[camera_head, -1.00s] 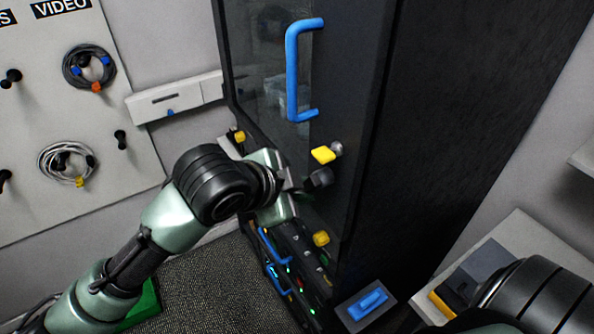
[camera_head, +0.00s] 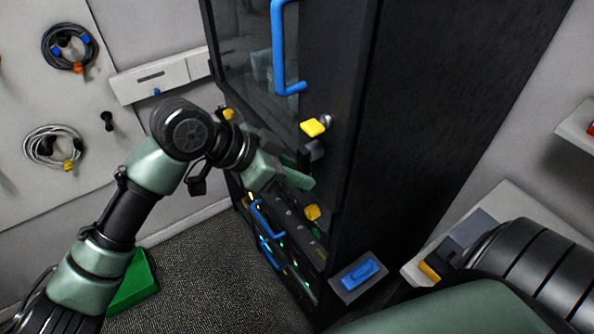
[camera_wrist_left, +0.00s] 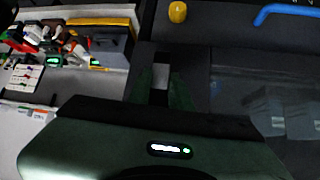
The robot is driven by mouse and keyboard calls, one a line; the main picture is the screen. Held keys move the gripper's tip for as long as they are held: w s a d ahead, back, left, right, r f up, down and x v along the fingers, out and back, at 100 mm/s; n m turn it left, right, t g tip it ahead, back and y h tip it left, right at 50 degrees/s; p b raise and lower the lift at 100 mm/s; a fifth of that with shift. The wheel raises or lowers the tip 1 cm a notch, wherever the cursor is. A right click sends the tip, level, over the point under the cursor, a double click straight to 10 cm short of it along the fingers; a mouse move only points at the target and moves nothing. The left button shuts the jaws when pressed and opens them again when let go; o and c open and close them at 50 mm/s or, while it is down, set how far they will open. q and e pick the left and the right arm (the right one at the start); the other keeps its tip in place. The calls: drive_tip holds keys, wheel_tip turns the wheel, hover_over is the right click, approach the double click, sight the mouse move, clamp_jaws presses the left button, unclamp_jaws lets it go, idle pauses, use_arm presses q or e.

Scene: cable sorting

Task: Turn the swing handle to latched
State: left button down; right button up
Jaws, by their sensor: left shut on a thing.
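The dark cabinet door carries a dark grey swing handle (camera_head: 314,150), just below a yellow tab (camera_head: 313,127) with a round grey knob beside it. My left gripper (camera_head: 301,166) is at the door's edge, shut on the swing handle; the arm and fingers partly hide it. In the left wrist view a narrow grey piece of the handle (camera_wrist_left: 161,74) shows between the fingers (camera_wrist_left: 160,92). The handle's exact angle cannot be told. My right gripper is out of view; only part of my right arm shows at lower right.
A blue door handle (camera_head: 279,50) stands out above. Another yellow tab (camera_head: 312,212) sits below the gripper. A blue-handled block (camera_head: 360,275) is at the cabinet's foot. A pegboard with coiled cables (camera_head: 52,147) is at left, and a green box (camera_head: 132,283) on the floor.

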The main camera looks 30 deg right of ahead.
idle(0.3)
use_arm(q)
drive_tip(key=c, duration=1.3)
unclamp_jaws()
drive_tip(key=s+b+v, duration=0.1)
drive_tip(key=b+v, duration=0.2)
drive_tip(key=v, duration=0.4)
drive_tip(key=shift+w+a+r, duration=0.25)
drive_tip(key=shift+w+a, duration=0.05)
drive_tip(key=shift+w, duration=0.2)
